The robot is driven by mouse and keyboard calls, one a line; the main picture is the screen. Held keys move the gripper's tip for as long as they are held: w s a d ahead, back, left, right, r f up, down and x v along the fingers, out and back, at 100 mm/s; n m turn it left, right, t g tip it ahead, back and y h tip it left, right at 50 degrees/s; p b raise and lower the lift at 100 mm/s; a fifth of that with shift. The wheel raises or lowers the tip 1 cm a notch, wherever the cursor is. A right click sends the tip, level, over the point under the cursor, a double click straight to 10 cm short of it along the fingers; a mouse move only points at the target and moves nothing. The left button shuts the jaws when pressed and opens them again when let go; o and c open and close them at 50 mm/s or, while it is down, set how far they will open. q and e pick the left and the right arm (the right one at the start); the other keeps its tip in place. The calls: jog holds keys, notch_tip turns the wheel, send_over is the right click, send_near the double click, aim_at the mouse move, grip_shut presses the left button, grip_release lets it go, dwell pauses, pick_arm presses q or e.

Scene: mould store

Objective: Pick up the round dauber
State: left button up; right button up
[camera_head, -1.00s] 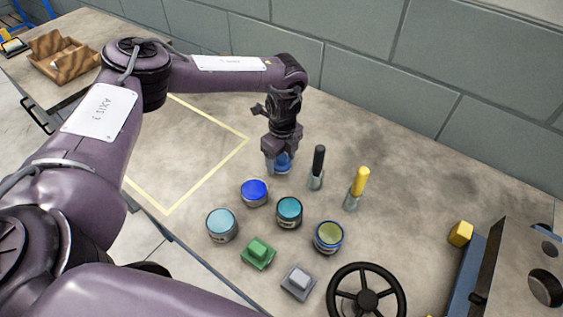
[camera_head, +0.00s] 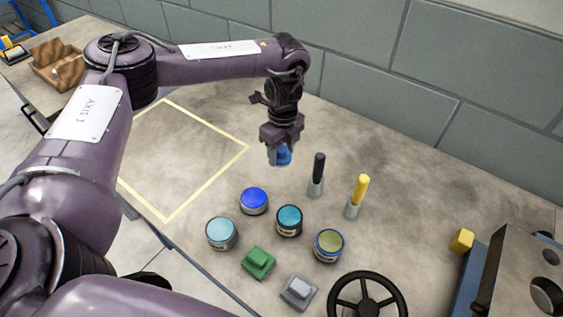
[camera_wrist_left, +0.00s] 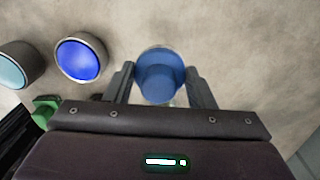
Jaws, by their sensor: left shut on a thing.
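The round dauber (camera_head: 281,156) is blue, with a round base and a narrower round top, as the left wrist view shows (camera_wrist_left: 160,80). My left gripper (camera_head: 281,150) is shut on it, with one finger on each side in the left wrist view (camera_wrist_left: 160,88). The dauber appears held above the table, left of the black-handled tool. My right gripper does not show.
Below stand several round tins, among them a bright blue one (camera_head: 254,200) and a teal one (camera_head: 289,220). A black-handled tool (camera_head: 318,170) and a yellow-handled one (camera_head: 360,190) stand upright to the right. Green (camera_head: 258,262) and grey (camera_head: 298,291) blocks lie in front.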

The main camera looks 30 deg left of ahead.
aim_at(282, 148)
pick_arm(q)
notch_tip(282, 148, up, 14)
jog(key=p, duration=0.3)
jog(key=o, duration=0.5)
jog(key=c, duration=0.4)
